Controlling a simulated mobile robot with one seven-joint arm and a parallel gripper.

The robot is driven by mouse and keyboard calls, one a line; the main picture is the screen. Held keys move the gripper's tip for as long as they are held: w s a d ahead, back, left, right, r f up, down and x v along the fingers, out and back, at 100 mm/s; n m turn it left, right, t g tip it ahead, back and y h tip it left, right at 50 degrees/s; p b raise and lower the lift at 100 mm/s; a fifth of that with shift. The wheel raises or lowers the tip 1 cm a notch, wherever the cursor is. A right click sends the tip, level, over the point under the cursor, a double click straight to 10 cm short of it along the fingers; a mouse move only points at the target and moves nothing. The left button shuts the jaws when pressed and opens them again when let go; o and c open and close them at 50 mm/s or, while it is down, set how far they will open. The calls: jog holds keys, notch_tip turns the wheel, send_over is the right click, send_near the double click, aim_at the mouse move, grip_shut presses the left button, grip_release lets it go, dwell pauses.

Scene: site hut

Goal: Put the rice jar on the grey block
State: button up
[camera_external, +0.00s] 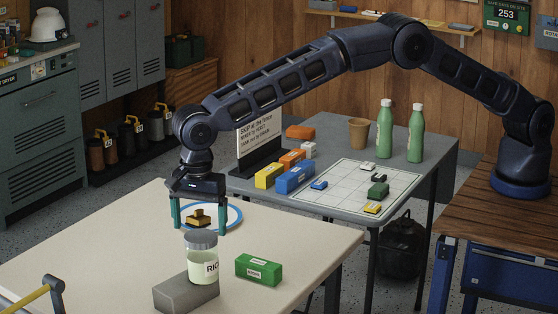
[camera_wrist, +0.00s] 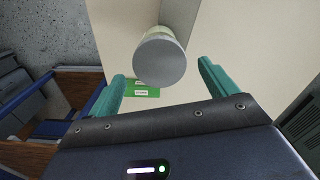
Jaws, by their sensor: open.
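The rice jar (camera_external: 201,262), clear with a grey lid and a pale label, stands upright on the grey block (camera_external: 185,293) near the front of the pale table. In the wrist view its round lid (camera_wrist: 160,58) shows from above, beyond and between my fingertips. My gripper (camera_external: 198,230) is open and empty, pointing down behind the jar in the external view. Its two green fingers are apart from the jar. The jar hides part of the block's top.
A green labelled block (camera_external: 259,270) lies right of the jar. A blue-rimmed plate (camera_external: 234,213) and a yellow-brown object (camera_external: 200,218) are by my fingers. The grey table (camera_external: 335,140) behind holds bottles, a cup and coloured blocks.

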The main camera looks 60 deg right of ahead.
notch_tip(320, 180, up, 6)
jog(key=shift+r, duration=0.15)
dwell(0.3)
